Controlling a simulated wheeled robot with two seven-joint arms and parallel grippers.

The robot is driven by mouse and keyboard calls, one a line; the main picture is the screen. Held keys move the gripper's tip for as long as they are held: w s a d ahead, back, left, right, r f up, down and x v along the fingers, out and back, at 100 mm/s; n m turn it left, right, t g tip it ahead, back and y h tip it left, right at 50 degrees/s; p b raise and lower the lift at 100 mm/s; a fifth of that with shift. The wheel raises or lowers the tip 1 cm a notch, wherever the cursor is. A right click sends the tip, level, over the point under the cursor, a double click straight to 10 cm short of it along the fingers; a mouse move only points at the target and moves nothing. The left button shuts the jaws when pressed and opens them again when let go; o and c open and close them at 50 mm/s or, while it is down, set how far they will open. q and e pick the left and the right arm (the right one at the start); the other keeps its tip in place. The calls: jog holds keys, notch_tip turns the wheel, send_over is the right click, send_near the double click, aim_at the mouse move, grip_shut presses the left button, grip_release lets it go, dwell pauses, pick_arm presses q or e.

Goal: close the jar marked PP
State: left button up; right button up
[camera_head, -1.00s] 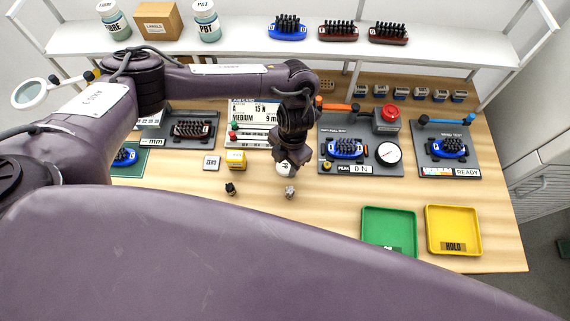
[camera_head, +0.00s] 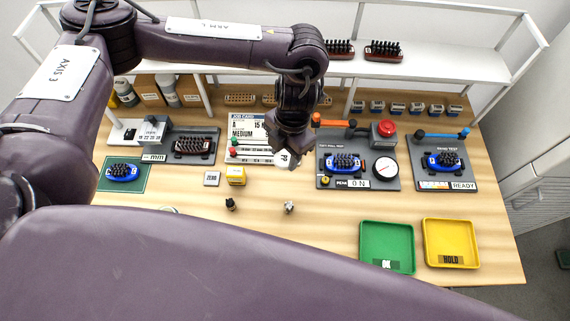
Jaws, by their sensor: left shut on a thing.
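My left gripper (camera_head: 287,145) is in the middle of the bench picture, pointing down. It is shut on a small white piece marked PP (camera_head: 284,160), which looks tilted and is partly covered by the fingers. I cannot tell whether this piece is the jar or only its lid. It appears in front of the job card, above the bench. A pale curved rim (camera_head: 168,210) shows just over the edge of my arm; the rest of it is hidden, so I cannot tell what it is. My right gripper is out of view.
Two small knobbed items, one dark (camera_head: 230,204) and one pale (camera_head: 289,207), stand on the bench. A yellow block (camera_head: 236,176) is behind. A green tray (camera_head: 366,240) and a yellow tray (camera_head: 473,238) lie front right. Test fixtures line the back. My arm hides the front left.

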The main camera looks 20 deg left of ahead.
aim_at(285, 157)
pick_arm(q)
notch_tip(285, 157, up, 7)
jog(key=shift+f, duration=0.1)
dwell(0.5)
jog(key=w+a+r+m+t, duration=0.1)
jog(key=w+r+m, duration=0.3)
jog(key=m, duration=0.6)
jog(key=w+a+r+m+t, duration=0.1)
jog(key=w+a+r+m, duration=0.3)
jog(key=r+m, duration=0.5)
jog(key=w+a+r+m+t, duration=0.1)
jog(key=w+a+r+m, duration=0.1)
jog(key=w+r+m, duration=0.2)
jog(key=shift+w+a+r+m+h, duration=0.35)
jog(key=shift+r+m, duration=1.2)
jog(key=shift+m, duration=1.95)
jog(key=shift+s+d, duration=0.15)
